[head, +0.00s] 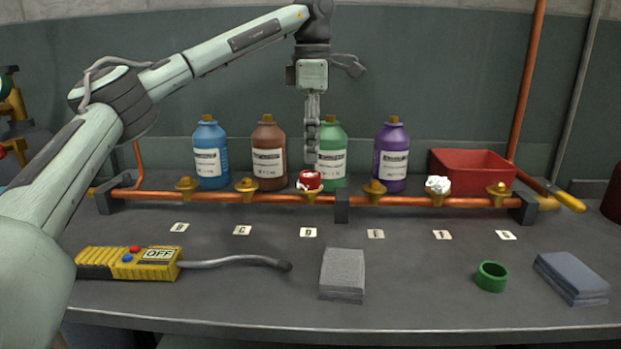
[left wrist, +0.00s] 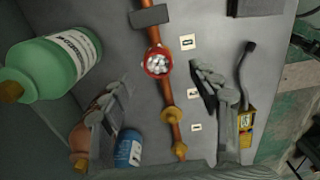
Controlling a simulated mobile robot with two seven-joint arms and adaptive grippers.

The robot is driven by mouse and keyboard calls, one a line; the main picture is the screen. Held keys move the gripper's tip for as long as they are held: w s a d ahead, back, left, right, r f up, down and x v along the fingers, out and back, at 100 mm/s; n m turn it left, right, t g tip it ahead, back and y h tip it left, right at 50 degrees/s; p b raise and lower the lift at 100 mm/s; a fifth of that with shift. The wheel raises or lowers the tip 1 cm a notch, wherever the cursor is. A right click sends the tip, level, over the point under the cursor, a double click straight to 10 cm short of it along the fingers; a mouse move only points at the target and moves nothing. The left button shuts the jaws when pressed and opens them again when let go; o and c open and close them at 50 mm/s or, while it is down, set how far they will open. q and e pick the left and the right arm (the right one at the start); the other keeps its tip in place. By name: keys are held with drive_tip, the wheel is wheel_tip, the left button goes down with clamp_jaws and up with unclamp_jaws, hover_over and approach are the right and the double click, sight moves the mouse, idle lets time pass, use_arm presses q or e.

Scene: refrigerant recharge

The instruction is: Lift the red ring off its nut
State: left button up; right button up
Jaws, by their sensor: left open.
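The red ring (head: 310,181) sits around a nut on the copper pipe, in front of the green bottle. White frost-like stuff shows at the nut and below the ring. In the left wrist view the red ring (left wrist: 147,67) circles a white, crusted nut. My left gripper (head: 311,157) points straight down just above the ring. Its fingers line up one behind the other in the head view. In the left wrist view the left gripper (left wrist: 162,76) is open, with its fingers apart on either side of the pipe, empty. My right gripper is not in view.
Blue (head: 210,155), brown (head: 268,155), green (head: 333,155) and purple (head: 392,157) bottles stand close behind the pipe (head: 225,196). Another nut (head: 438,186) is white-crusted. A yellow detector (head: 130,262), grey pad (head: 342,273), green ring (head: 491,277) and blue cloths (head: 572,277) lie in front.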

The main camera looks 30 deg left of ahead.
sight(310, 180)
use_arm(q)
drive_tip(key=f, duration=0.4)
drive_tip(key=shift+a+f, duration=0.35)
drive_tip(key=shift+f, duration=0.5)
drive_tip(key=shift+c, duration=1.2)
drive_tip(key=shift+w, duration=0.1)
drive_tip(key=c, duration=0.7)
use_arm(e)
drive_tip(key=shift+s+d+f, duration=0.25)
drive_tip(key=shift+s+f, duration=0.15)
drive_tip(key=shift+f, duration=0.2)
